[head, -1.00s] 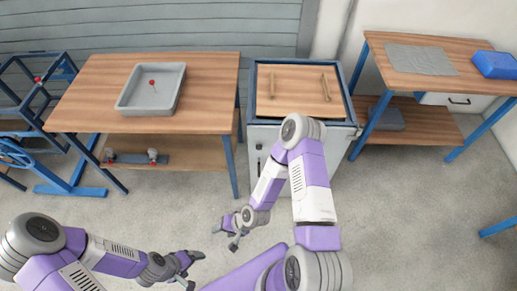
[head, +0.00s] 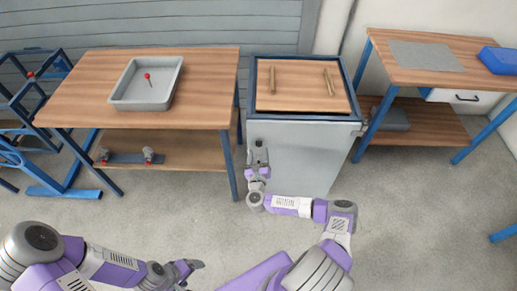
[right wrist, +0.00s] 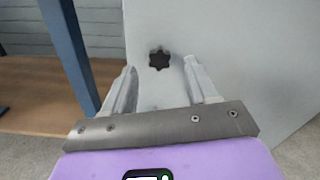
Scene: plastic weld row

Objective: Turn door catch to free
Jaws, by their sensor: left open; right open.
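The door catch is a black star-shaped knob (right wrist: 159,60) on the pale grey front of the cabinet (head: 305,160), near its left edge. My right gripper (head: 258,154) is in front of that face at upper left. In the right wrist view the right gripper (right wrist: 160,72) is open, one finger on either side of the knob, with clear gaps to it; I cannot tell how far the tips are from the face. In the head view the gripper largely covers the knob. My left gripper (head: 192,270) is open and empty, low over the floor at bottom left.
A wooden board (head: 300,90) with two bars lies on the cabinet top. A workbench (head: 205,95) with a grey tray (head: 145,98) stands left, its blue leg (right wrist: 72,55) close to my right gripper. Another bench (head: 430,55) stands right. The floor in front is clear.

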